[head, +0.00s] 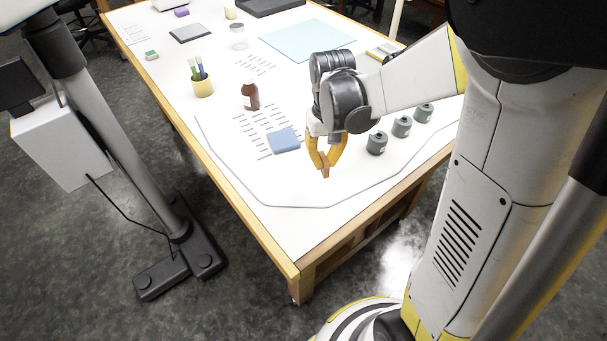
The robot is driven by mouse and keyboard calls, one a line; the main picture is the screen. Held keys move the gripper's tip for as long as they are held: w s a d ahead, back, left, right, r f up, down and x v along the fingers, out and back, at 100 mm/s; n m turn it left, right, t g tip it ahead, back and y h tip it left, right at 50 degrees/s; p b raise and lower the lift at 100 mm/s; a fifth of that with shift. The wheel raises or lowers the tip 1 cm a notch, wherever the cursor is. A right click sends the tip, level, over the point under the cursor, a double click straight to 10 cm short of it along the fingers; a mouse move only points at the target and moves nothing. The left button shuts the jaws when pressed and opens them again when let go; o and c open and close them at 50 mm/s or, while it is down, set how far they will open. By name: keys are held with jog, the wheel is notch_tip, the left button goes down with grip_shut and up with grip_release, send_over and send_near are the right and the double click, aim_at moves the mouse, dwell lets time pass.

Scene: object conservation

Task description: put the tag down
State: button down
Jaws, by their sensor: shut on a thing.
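My gripper (325,169) has yellow-orange fingers and points down over the near part of the white table (290,225). It is shut on a small brown piece, which I take to be the tag (326,171), between its fingertips. The tag is small and partly hidden by the fingers. I cannot tell whether it touches the table top or hangs just above it.
A brown bottle (250,96) and a pen cup (202,84) stand farther back. A thin grey cord (270,205) curves around the near area, where bare surface shows.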

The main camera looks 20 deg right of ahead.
jog(key=a+f, duration=0.2)
jog(key=a, duration=0.1)
jog(key=w+a+f, duration=0.1)
jog(key=shift+w+a+b, duration=0.1)
jog(key=shift+a+b, duration=0.3)
jog(key=shift+f+b, duration=0.65)
jog(key=shift+f, duration=1.35)
jog(key=shift+f, duration=0.2)
jog(key=c, duration=1.6)
grip_release()
jog(key=shift+o, duration=0.2)
jog(key=shift+r, duration=0.1)
